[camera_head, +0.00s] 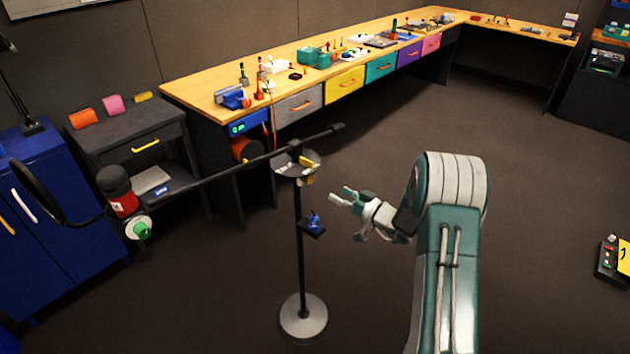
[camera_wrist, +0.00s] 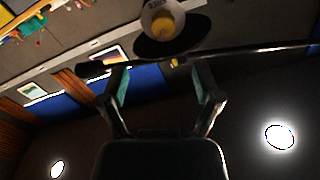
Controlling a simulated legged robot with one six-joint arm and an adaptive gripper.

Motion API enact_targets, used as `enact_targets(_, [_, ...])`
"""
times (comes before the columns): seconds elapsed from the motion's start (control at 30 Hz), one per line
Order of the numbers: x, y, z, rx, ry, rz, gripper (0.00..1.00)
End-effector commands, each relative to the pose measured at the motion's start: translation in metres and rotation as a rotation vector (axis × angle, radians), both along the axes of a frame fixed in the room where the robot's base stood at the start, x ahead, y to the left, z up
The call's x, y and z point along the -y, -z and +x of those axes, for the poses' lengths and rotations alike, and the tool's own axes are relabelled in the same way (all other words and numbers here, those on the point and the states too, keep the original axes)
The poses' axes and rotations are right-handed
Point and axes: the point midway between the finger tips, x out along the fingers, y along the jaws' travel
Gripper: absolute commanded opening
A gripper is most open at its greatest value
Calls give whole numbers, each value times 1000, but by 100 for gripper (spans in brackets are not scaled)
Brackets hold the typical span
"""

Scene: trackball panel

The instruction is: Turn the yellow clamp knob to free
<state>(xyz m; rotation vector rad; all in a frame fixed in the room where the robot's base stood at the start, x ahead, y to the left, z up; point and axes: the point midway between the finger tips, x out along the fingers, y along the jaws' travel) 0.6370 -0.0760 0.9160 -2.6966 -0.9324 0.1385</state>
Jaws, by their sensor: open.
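The yellow clamp knob (camera_head: 306,162) is at the top of a thin black stand (camera_head: 298,240), by a round grey plate (camera_head: 284,167) and a long dark boom. In the wrist view the yellow knob (camera_wrist: 163,24) sits at the top centre, in front of a pale disc with lettering too small to read. My gripper (camera_head: 341,194) is open and empty, to the right of the stand and a little below the knob. In the wrist view, its two fingers (camera_wrist: 160,73) are spread below the knob, apart from it.
The dark boom (camera_head: 235,170) runs across from the left to the upper right. A small shelf with a blue part (camera_head: 314,221) juts from the stand below the knob. A long workbench (camera_head: 320,72) stands behind.

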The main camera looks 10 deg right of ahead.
Motion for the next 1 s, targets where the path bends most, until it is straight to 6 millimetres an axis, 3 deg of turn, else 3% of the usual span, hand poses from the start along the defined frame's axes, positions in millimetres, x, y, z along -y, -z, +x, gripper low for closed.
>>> enact_targets(0.6, [-61, -1, 75, 0, -5, -1, 82])
enact_targets(1.0, [-67, -1, 83, -2, -3, 1, 82])
